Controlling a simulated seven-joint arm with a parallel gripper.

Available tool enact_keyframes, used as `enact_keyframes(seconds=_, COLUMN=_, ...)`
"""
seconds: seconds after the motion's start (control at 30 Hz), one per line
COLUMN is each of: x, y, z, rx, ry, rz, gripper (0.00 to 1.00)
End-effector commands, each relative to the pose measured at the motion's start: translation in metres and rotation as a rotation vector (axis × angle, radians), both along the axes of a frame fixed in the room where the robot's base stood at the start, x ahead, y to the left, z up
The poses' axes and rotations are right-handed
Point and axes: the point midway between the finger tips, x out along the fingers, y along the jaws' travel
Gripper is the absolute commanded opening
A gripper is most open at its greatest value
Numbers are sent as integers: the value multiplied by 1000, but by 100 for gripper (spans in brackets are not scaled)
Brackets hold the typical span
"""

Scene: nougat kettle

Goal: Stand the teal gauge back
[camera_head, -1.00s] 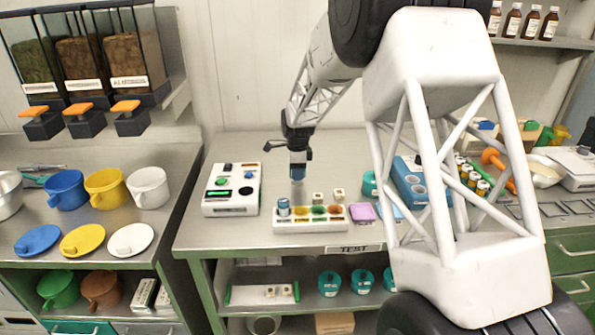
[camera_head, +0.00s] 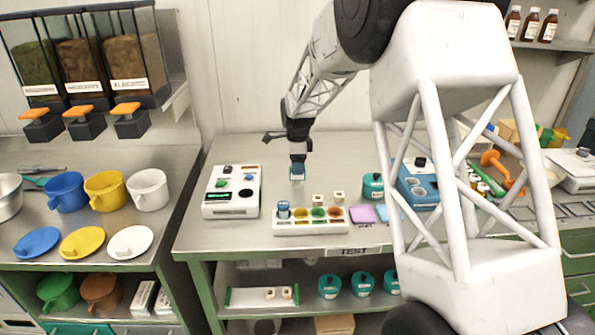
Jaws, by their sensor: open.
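My gripper (camera_head: 298,177) is open above the steel bench, behind the white tray (camera_head: 328,227) with coloured wells. A small blue-teal piece (camera_head: 283,210) stands upright in the tray's left end, which looks like the gauge, though it is too small to be sure. My gripper is above and a little right of this piece, apart from it. A bluish-teal patch shows at the gripper's end; I cannot tell if it is part of the fingers or a thing between them.
A white instrument box (camera_head: 232,190) stands left of the tray. Two small pale cubes (camera_head: 318,200) sit behind the tray. Bare bench lies around my gripper.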

Motion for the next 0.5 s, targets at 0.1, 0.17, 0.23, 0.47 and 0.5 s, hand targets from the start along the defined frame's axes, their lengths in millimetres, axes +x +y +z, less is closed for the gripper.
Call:
enact_keyframes(seconds=0.1, x=0, y=0, z=21, rx=0, ry=-2, rz=0, gripper=64)
enact_keyframes(seconds=0.17, x=0, y=0, z=31, rx=0, ry=-3, rz=0, gripper=64)
enact_keyframes(seconds=0.23, x=0, y=0, z=41, rx=0, ry=-1, rz=0, gripper=64)
enact_keyframes(seconds=0.47, x=0, y=0, z=71, rx=0, ry=-2, rz=0, gripper=64)
enact_keyframes(seconds=0.5, x=0, y=0, z=74, rx=0, ry=-2, rz=0, gripper=64)
